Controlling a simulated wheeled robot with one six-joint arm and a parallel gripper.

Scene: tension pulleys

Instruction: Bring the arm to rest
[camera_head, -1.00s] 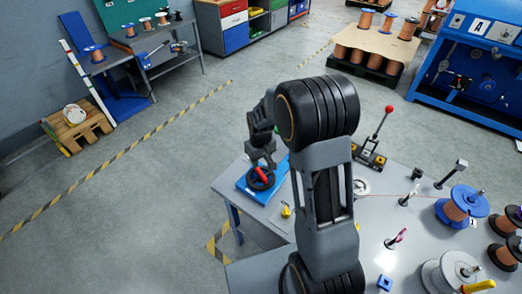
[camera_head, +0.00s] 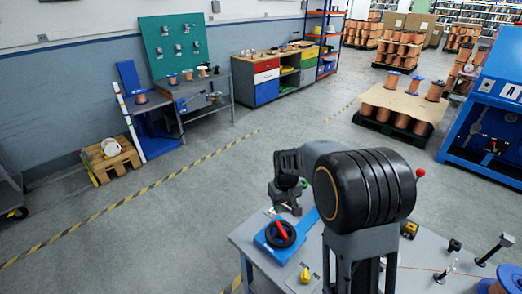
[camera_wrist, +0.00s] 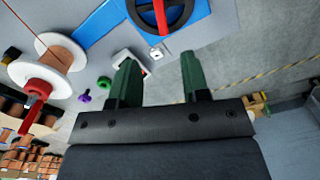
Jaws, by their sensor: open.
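My arm (camera_head: 365,190) is bent over the grey workbench (camera_head: 250,229), its dark elbow large in the head view. My gripper (camera_wrist: 157,62) is open in the wrist view, its two green fingers apart with nothing between them. In the head view the gripper (camera_head: 287,205) is small and partly hidden by dark wrist parts, just beyond a black handwheel (camera_head: 280,234) with a red handle on a blue base. The handwheel also shows at the top of the wrist view (camera_wrist: 137,12), apart from the fingertips.
A yellow knob (camera_head: 305,275) and several upright posts stand on the bench. A white-flanged copper spool (camera_wrist: 62,52) is left of the fingers in the wrist view. A pallet of copper spools (camera_head: 405,105) and a blue machine (camera_head: 485,135) stand behind.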

